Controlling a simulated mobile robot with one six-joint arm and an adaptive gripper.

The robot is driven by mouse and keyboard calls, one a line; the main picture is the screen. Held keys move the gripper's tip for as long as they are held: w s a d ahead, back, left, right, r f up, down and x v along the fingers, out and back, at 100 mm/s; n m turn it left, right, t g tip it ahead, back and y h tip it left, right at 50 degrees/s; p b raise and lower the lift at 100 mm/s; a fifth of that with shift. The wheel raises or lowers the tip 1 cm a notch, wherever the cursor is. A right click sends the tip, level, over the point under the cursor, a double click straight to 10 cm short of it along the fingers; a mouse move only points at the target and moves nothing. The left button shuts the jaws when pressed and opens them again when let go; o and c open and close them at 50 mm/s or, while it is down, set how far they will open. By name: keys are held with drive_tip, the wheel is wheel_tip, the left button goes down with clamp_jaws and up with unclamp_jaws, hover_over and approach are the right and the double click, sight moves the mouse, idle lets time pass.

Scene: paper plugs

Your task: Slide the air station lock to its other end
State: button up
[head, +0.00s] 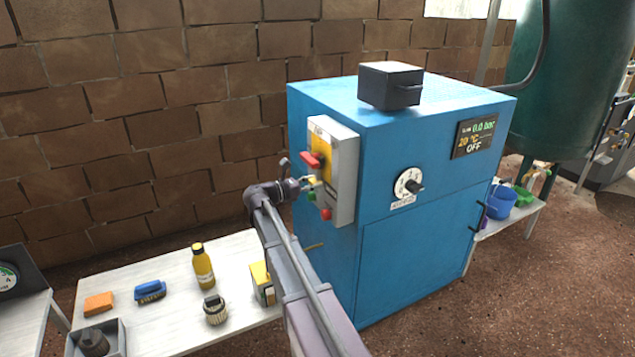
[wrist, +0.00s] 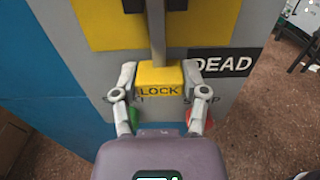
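The lock is a yellow block lettered LOCK (wrist: 160,78) on the grey switch box (head: 345,175) on the blue cabinet's side. In the wrist view my gripper (wrist: 160,75) has one finger at each side of the block, and both fingertips appear to touch it. In the head view my gripper (head: 306,184) is at the front of the box, and its fingers are small there. A green button (wrist: 133,115) and a red button (wrist: 194,118) lie below the lock, partly hidden by my fingers. The label between them is partly covered.
A grey bar (wrist: 157,30) stands in front of a yellow plate (wrist: 98,25) above the lock. A red handle (head: 309,160) sticks out of the box. A DEAD label (wrist: 225,65) is to the right. A white table (head: 165,325) with several items stands at lower left.

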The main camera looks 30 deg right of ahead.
clamp_jaws()
wheel_tip(320, 180, down, 2)
drive_tip(key=b, duration=0.2)
drive_tip(key=shift+f+b, duration=0.25)
drive_tip(key=shift+b, duration=0.1)
drive_tip(key=o, duration=1.1)
unclamp_jaws()
drive_tip(key=shift+f, duration=0.1)
drive_tip(key=shift+s+a, duration=0.2)
drive_tip(key=shift+a, duration=5.8)
